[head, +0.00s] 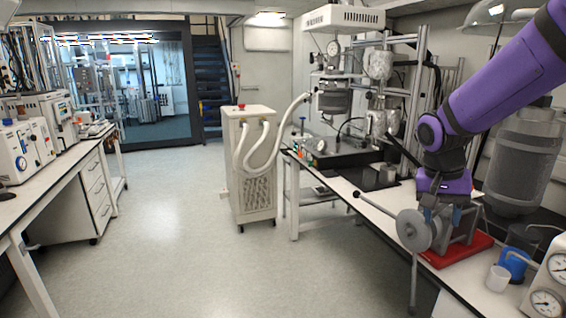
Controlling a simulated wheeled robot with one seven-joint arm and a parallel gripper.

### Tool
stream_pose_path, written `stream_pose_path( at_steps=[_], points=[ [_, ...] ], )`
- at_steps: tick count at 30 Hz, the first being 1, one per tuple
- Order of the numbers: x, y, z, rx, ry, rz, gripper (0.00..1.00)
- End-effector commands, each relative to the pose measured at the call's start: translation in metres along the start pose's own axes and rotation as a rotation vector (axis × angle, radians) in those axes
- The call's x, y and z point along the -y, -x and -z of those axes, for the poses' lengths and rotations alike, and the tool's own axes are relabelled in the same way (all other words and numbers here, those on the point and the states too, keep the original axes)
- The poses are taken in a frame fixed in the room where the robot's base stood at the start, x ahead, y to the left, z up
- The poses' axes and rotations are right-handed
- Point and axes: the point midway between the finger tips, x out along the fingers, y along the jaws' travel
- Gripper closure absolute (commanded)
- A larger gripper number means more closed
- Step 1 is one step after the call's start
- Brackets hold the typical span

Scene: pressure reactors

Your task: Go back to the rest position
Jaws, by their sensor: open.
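My purple arm (505,80) comes in from the upper right. My gripper (441,212) points down over the right-hand bench, and its jaws are open. It is just behind and above a grey metal device with a round disc (414,230) and a long thin lever (374,205). The device stands on a red base (462,249). The fingertips are partly hidden by the device, so I cannot tell if they touch it.
A white beaker (498,278), a blue cup (514,264) and a gauge box (547,290) stand at the bench's near right. A large grey vessel (522,160) is behind my wrist. A wheeled white unit (250,170) with hoses stands mid-room. The floor (170,250) is clear.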

Motion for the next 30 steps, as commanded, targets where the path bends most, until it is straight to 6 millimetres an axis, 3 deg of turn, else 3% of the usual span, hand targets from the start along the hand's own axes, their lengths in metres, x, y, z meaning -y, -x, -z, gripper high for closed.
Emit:
stream_pose_path(
  at_steps=[6,15,24,30],
  points=[
    [-0.031,0.041,-0.035,-0.056,0.108,0.126,0.58],
    [-0.068,0.08,-0.091,-0.179,0.272,0.25,0.58],
    [-0.096,0.099,-0.148,-0.335,0.427,0.309,0.58],
    [-0.104,0.102,-0.168,-0.395,0.485,0.315,0.58]
  ],
)
